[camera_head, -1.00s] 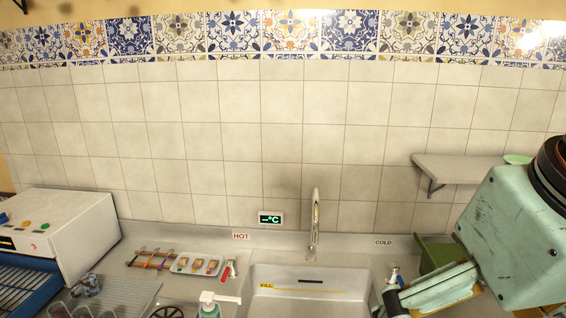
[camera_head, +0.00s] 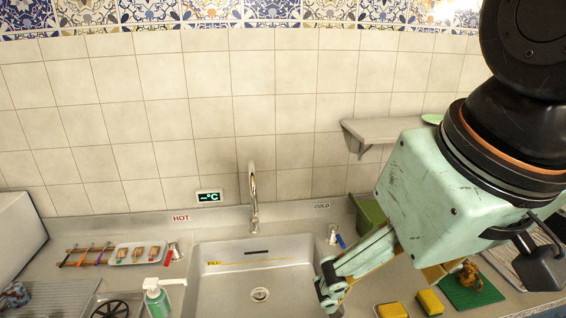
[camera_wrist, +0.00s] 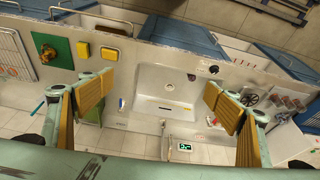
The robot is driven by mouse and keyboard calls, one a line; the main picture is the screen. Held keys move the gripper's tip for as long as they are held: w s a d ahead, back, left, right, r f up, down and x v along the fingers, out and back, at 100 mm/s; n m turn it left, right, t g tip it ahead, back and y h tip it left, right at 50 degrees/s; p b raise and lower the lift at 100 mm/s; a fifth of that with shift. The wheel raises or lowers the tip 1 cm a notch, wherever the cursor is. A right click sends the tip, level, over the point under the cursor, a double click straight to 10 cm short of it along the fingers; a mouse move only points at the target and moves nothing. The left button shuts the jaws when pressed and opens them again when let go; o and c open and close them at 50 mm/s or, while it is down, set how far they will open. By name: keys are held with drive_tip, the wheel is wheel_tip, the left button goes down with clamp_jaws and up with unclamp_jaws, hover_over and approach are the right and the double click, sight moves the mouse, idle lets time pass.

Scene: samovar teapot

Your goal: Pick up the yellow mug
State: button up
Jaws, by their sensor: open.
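I cannot make out a yellow mug in any view. My gripper (camera_head: 385,280) hangs at the right in the head view, over the counter right of the sink (camera_head: 258,284). In the wrist view my gripper (camera_wrist: 157,103) shows its two padded fingers wide apart, with nothing between them but the sink and counter far below. A patterned mug (camera_head: 15,295) stands at the lower left edge of the head view.
Two yellow blocks like sponges (camera_head: 430,302) lie right of the sink. A green mat (camera_head: 470,288) holds a brownish-gold object (camera_head: 468,274). A soap dispenser (camera_head: 156,300), a tray of small items (camera_head: 138,255) and a faucet (camera_head: 254,200) stand around the sink.

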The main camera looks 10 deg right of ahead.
drive_tip(key=c, duration=1.1)
drive_tip(key=shift+c, duration=0.2)
drive_tip(key=w+d+r+g+p, duration=0.1)
drive_tip(key=w+d+p, duration=0.1)
drive_tip(key=w+d, duration=0.35)
drive_tip(key=w+d+r+p, duration=0.1)
drive_tip(key=w+d+p, duration=0.15)
drive_tip(key=w, duration=0.65)
drive_tip(key=w+d+f+m+g+p, duration=0.1)
drive_tip(key=w+d+f, duration=0.1)
drive_tip(key=w+d, duration=0.4)
drive_tip(key=w+d+f+p, duration=0.1)
drive_tip(key=w+d+f, duration=0.15)
drive_tip(key=d, duration=0.55)
drive_tip(key=d+f+g, duration=0.1)
drive_tip(key=d+f, duration=1.1)
drive_tip(key=d, duration=0.4)
drive_tip(key=d+f+g, duration=0.1)
drive_tip(key=d+f, duration=1.1)
drive_tip(key=d, duration=0.5)
drive_tip(key=shift+w+d+b, duration=0.15)
drive_tip(key=shift+d+b, duration=0.1)
drive_tip(key=shift+b, duration=0.1)
drive_tip(key=shift+f, duration=0.2)
